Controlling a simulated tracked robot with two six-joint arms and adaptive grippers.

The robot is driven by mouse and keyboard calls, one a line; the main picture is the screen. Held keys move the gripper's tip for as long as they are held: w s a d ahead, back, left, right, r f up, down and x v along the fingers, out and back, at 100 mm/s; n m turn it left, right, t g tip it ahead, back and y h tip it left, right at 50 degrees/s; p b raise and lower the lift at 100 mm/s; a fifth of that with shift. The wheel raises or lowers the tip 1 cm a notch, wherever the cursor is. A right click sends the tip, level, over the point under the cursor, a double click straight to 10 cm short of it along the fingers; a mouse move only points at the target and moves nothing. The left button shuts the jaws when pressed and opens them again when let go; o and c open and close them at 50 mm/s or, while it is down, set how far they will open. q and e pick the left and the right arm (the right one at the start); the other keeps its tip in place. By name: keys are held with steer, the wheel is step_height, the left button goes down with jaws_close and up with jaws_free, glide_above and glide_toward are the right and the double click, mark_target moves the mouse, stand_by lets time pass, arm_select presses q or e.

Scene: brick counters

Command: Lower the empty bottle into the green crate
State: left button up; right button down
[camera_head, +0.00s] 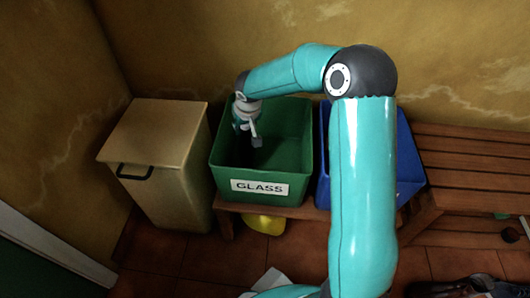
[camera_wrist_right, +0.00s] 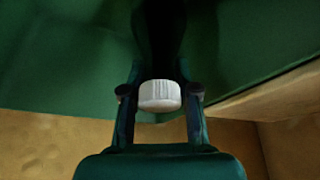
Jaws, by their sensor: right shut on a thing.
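The green crate (camera_head: 222,182) has a white GLASS label on its front and stands left of centre in the head view. My right gripper (camera_head: 250,138) points down inside the crate's opening, toward its left side. In the right wrist view the right gripper (camera_wrist_right: 160,103) is shut on the bottle (camera_wrist_right: 160,94), with its white cap between the fingers. The dark bottle body runs away from the gripper toward the crate's green inside (camera_wrist_right: 65,60). Whether the bottle's base touches the crate floor cannot be told. My left gripper is not in view.
A beige lidded bin (camera_head: 155,130) stands left of the crate. A blue crate (camera_head: 408,165) stands to the right, partly behind my right arm. A wooden slatted bench (camera_head: 470,160) is at the right. Something yellow (camera_head: 265,224) lies beneath the green crate.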

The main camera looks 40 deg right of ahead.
steer(key=shift+f+b, duration=0.4)
steer(key=shift+f, duration=0.05)
stand_by(0.3)
steer(key=c, duration=0.8)
jaws_free()
steer(key=shift+r, duration=0.15)
